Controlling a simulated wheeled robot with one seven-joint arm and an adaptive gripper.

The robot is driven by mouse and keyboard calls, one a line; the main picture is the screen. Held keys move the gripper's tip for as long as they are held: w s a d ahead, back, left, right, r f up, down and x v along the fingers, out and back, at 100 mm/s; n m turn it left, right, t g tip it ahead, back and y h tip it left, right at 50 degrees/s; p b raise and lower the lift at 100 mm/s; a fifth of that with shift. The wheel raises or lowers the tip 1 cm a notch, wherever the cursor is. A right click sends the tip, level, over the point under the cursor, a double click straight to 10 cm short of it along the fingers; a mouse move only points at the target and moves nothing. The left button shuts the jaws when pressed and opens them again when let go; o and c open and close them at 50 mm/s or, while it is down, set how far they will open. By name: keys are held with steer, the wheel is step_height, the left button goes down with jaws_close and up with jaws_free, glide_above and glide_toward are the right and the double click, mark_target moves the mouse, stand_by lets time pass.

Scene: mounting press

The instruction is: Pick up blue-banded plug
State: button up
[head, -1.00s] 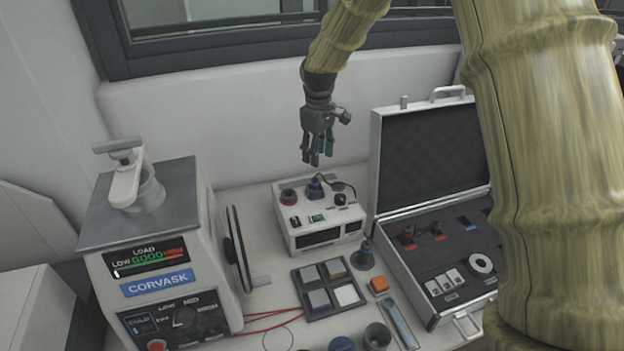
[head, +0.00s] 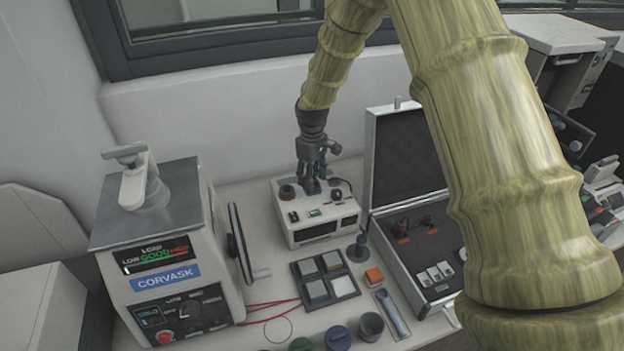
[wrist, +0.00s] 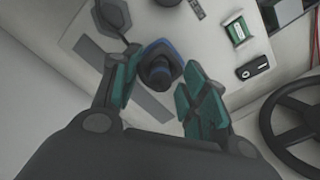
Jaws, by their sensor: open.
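The blue-banded plug (wrist: 160,70) stands in the top of a white box (head: 325,213). In the wrist view it is dark, with a blue band around its base. My gripper (wrist: 162,92) is open, its green-padded fingers on either side of the plug. I see a gap on both sides, so the gripper is not closed on it. In the head view my gripper (head: 312,184) is low over the box top, pointing down, and its fingers hide most of the plug.
The press (head: 165,255) stands left. An open case (head: 395,235) stands right.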

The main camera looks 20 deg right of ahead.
steer(key=shift+f, duration=0.15)
steer(key=shift+c, duration=0.2)
jaws_close()
